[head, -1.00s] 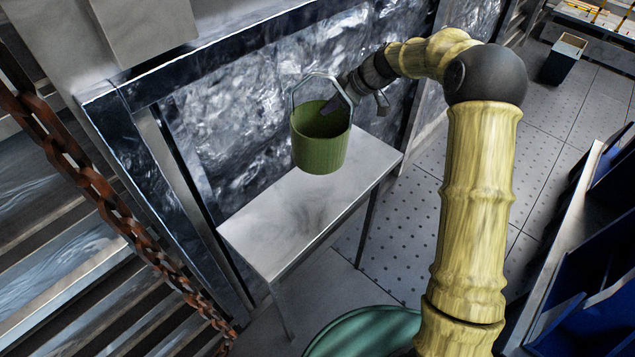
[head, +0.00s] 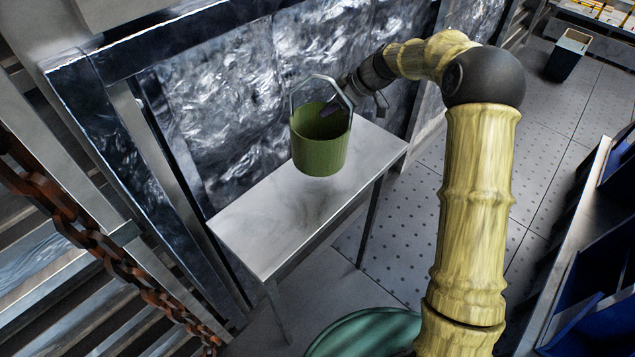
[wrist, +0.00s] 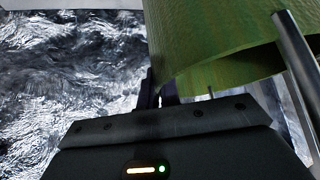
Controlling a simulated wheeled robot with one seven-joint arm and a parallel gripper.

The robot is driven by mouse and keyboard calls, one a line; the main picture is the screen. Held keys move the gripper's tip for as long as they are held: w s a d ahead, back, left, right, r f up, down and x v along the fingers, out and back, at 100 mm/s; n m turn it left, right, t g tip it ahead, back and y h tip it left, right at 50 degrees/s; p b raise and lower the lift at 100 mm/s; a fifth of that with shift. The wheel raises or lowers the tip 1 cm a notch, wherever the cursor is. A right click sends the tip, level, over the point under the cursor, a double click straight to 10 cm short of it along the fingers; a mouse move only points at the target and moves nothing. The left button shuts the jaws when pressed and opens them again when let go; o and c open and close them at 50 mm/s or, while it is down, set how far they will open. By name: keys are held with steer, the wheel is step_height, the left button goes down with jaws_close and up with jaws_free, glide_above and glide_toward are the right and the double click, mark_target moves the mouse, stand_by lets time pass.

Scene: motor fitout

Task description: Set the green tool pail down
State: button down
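The green tool pail (head: 318,150) is upright, with its grey bail handle standing up above the rim. My gripper (head: 332,108) is at the pail's right rim, with a dark finger showing inside the pail. It appears shut on the rim and carries the pail. The pail hangs over the pale metal table (head: 270,235), with a soft shadow below it; the exact gap is hard to tell. In the wrist view, the pail's wall (wrist: 215,45) fills the upper right, close against my dark fingers (wrist: 157,92). The fingertips are partly hidden there.
A rough, shiny dark panel (head: 220,90) stands behind the table. A rusty chain (head: 90,240) and metal slats are at the left. A green round object (head: 365,335) is at the bottom. Blue bins (head: 595,290) stand at the right. The tabletop is otherwise bare.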

mark_target(325, 139)
steer(key=shift+r, duration=0.15)
steer(key=shift+f+p, duration=1.35)
steer(key=shift+f, duration=1.8)
steer(key=shift+f, duration=0.1)
steer(key=shift+f+p, duration=0.9)
steer(key=shift+f, duration=0.9)
steer(key=c, duration=1.7)
jaws_free()
steer(key=shift+d+f, duration=0.1)
steer(key=shift+o, duration=0.6)
